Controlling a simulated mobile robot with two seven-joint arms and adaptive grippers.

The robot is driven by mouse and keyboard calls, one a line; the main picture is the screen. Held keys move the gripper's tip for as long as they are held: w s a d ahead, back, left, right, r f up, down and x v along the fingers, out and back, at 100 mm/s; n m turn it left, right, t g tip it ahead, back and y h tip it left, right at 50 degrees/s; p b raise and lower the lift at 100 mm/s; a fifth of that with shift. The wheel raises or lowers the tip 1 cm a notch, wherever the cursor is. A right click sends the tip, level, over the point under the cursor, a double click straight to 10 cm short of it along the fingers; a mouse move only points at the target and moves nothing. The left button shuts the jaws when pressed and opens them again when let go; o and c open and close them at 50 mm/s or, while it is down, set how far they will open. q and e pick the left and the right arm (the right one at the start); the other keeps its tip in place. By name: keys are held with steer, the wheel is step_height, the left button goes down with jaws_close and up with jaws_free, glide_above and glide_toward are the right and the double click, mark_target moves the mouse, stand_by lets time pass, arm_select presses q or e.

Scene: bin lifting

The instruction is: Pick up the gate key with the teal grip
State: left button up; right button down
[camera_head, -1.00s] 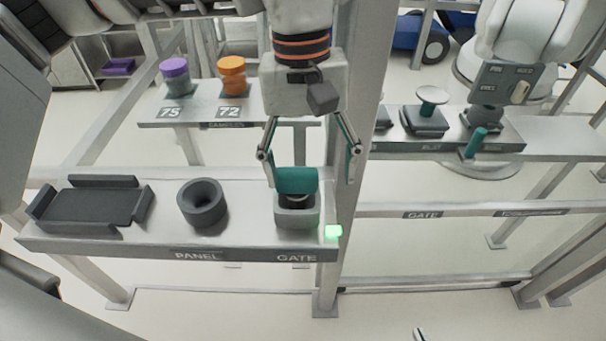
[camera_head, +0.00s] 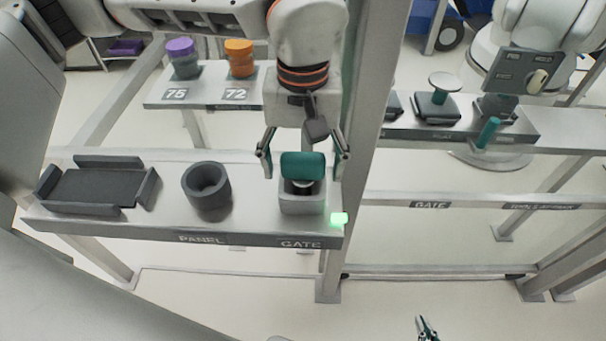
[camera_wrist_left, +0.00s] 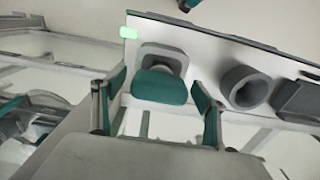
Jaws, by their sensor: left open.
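The gate key's teal grip (camera_head: 302,165) stands up from a grey square holder (camera_head: 302,205) at the GATE end of the near shelf. My left gripper (camera_head: 304,168) comes down over it, open, with one finger on each side of the grip. In the left wrist view the teal grip (camera_wrist_left: 160,87) lies between the spread fingers (camera_wrist_left: 152,95), with gaps visible on both sides. The key's lower part is mostly hidden in the holder. My right gripper (camera_head: 426,328) shows only as small tips at the bottom edge; its opening is unclear.
On the near shelf (camera_head: 120,226) are a dark round cup (camera_head: 207,190) and a dark tray (camera_head: 97,205). A post with a green light (camera_head: 339,218) stands close right of the holder. Behind are purple (camera_head: 181,58) and orange (camera_head: 240,58) capped jars. Another teal handle (camera_head: 488,133) is at right.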

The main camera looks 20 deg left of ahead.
arm_select(q)
steer(key=shift+c, duration=0.3)
steer(key=c, duration=1.3)
steer(key=shift+r, duration=0.1)
step_height(320, 180, up, 20)
steer(key=p, duration=0.2)
steer(key=shift+r+p, duration=2.95)
steer(key=shift+p, duration=1.35)
